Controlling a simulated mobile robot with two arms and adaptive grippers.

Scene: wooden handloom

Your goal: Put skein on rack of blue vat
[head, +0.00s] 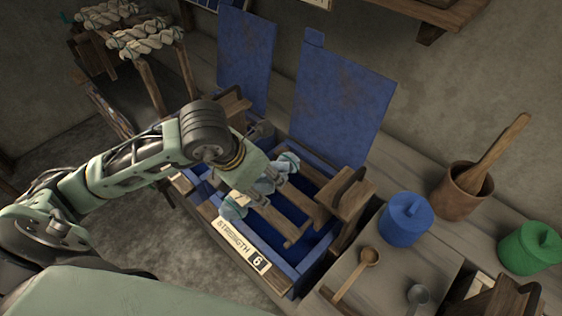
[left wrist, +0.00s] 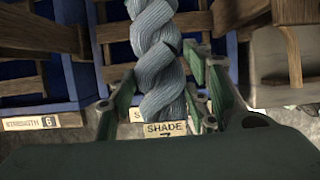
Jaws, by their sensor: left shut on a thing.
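A twisted pale blue-grey skein (head: 233,208) is held by my left gripper (head: 270,188), above the blue vat (head: 318,248) in the head view. The fingers cover the skein's middle, and its two ends stick out. In the left wrist view the skein (left wrist: 158,45) runs upright between the fingers of the left gripper (left wrist: 163,95). The vat's wooden rack (head: 286,222) lies across the opening just below and right of the skein. I cannot tell whether the skein touches it. My right gripper is not in view.
The vat has a raised blue lid (head: 342,100), a wooden handle block (head: 345,192) and a "STRENGTH 6" label (head: 243,247). Other skeins (head: 145,37) hang at back left.

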